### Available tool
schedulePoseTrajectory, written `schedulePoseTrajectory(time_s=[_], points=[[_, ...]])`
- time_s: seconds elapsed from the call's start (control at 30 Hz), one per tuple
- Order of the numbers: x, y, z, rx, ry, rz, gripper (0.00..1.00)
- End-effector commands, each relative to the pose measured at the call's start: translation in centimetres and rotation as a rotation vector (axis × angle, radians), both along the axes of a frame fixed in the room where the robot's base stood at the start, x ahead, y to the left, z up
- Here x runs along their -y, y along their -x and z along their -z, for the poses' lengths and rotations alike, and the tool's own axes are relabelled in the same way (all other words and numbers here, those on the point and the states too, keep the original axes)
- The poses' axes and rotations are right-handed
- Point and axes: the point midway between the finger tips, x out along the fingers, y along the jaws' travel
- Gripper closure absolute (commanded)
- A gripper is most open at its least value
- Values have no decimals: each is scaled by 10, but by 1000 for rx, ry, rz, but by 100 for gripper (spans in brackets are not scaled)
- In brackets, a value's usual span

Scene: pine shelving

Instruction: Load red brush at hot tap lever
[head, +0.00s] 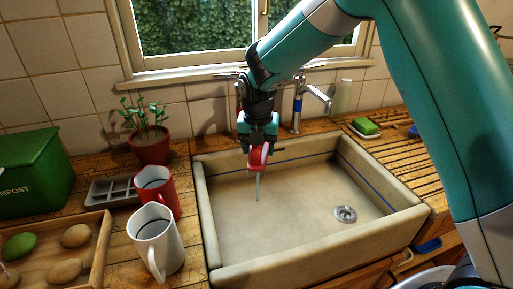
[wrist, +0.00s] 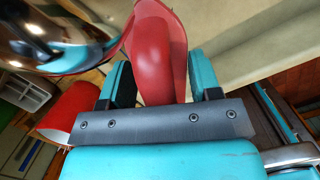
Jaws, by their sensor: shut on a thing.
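My gripper (head: 259,144) is shut on a red brush (head: 258,158) above the left part of the sink. A thin pale part of the brush hangs down toward the basin. In the wrist view the red brush (wrist: 158,45) sits between the two teal fingers of my gripper (wrist: 162,82); its far end is out of frame. A chrome tap (head: 297,105) with a blue band stands behind the sink, right of my gripper. A second tap with a red mark (head: 238,103) is mostly hidden behind my arm, so its lever is unclear.
The stone sink (head: 215,225) is empty around its drain (head: 346,214). A red mug (head: 160,187), white mug (head: 155,237), potted plant (head: 150,150) and grey tray (head: 108,191) crowd the left counter. A green sponge (head: 365,126) lies right. The window sill (head: 185,76) is behind.

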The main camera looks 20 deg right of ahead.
Motion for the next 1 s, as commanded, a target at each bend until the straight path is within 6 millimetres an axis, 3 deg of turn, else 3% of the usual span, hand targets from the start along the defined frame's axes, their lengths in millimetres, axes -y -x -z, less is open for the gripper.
schedulePoseTrajectory(time_s=[0.6,1.0], points=[[-2,52,0,0,-1,-1,73],[-2,58,0,0,-1,0,73]])
